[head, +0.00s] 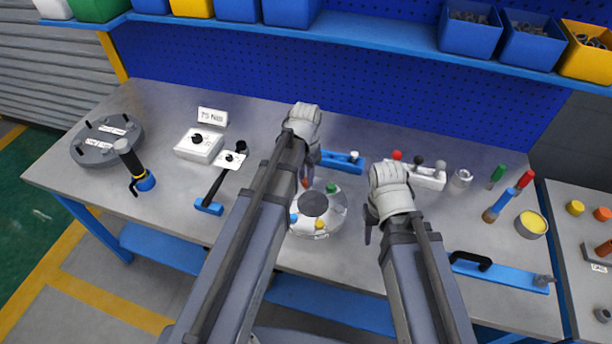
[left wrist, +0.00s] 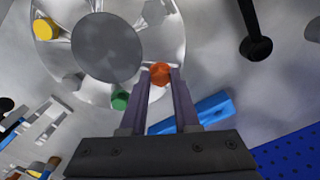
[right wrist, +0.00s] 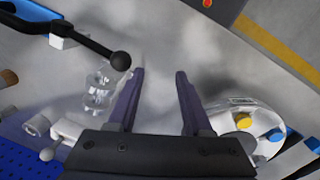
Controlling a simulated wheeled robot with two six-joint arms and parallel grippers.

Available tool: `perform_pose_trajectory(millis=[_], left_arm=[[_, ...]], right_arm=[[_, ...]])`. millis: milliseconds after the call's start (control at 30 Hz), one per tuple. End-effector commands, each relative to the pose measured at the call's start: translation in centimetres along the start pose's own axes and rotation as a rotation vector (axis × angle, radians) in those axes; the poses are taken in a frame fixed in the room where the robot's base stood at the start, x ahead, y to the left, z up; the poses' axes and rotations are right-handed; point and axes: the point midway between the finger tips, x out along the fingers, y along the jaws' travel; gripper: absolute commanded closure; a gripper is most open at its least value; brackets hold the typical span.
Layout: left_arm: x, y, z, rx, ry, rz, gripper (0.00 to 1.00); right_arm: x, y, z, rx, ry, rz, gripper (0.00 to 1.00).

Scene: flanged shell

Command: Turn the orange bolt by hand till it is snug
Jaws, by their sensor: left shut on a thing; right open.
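The flanged shell (head: 334,219) is a round silver piece with a dark grey centre, standing on the bench; it also fills the upper left of the left wrist view (left wrist: 153,43). The orange bolt (left wrist: 160,73) sits at its rim. My left gripper (left wrist: 161,75) is shut on the orange bolt, one finger on each side of it. A green bolt (left wrist: 120,100) and a yellow bolt (left wrist: 45,29) stand elsewhere on the flange. My right gripper (right wrist: 160,72) is open and empty, to the right of the shell in the head view (head: 370,222).
A blue rack (head: 343,161) lies behind the shell. A white holder (head: 428,178) with coloured knobs stands at the right. A blue bar with a black handle (head: 500,271) lies at front right. A torque display sign (head: 212,116) and white box (head: 199,146) stand at left.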

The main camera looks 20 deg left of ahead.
Motion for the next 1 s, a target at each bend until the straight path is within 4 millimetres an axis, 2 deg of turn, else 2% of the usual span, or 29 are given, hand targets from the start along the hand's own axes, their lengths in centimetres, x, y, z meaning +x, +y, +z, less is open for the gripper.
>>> perform_pose_trajectory(millis=[533,567,600,800,1000], left_arm=[[-0.07,-0.19,-0.09,0.019,0.002,-0.004,1.0],[-0.07,-0.19,-0.09,0.019,0.002,-0.004,0.67],[-0.07,-0.18,-0.09,0.019,0.002,-0.004,0.62],[-0.04,-0.11,-0.04,0.019,0.001,-0.002,0.4],[-0.02,-0.06,-0.02,0.019,0.0,-0.001,0.4]], right_arm=[[-0.07,0.01,0.0,0.0,0.0,0.0,0.5],[-0.07,0.01,0.0,0.0,0.0,0.0,0.5],[-0.07,0.01,0.0,0.0,0.0,0.0,0.5],[-0.04,0.0,0.0,0.0,0.0,0.0,0.5],[-0.02,0.0,0.0,0.0,0.0,0.0,0.5]])
